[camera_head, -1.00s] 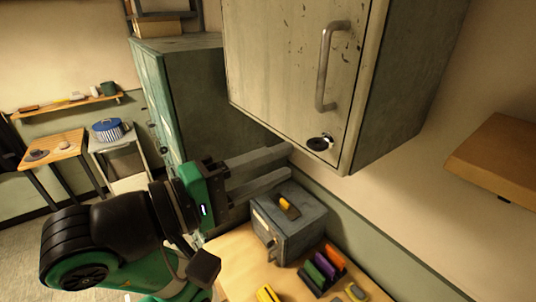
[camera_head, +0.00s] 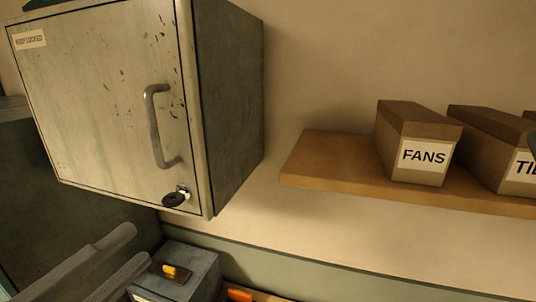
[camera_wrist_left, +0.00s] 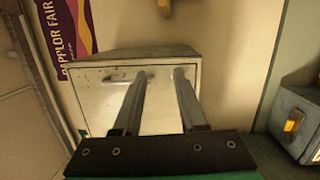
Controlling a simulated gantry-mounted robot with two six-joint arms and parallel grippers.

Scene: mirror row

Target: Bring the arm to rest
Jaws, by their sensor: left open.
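My left gripper (camera_head: 138,246) reaches in from the lower left of the head view. Its two grey fingers are apart with nothing between them. It is below the wall cabinet (camera_head: 100,95) and left of the small grey box (camera_head: 203,272). In the left wrist view the fingers of my left gripper (camera_wrist_left: 160,76) point at a pale metal cabinet (camera_wrist_left: 158,108), which is behind them. I cannot tell the gap to it.
A wooden shelf (camera_head: 320,165) holds labelled boxes, one reading FANS (camera_head: 420,155). A purple poster (camera_wrist_left: 68,25) hangs left.

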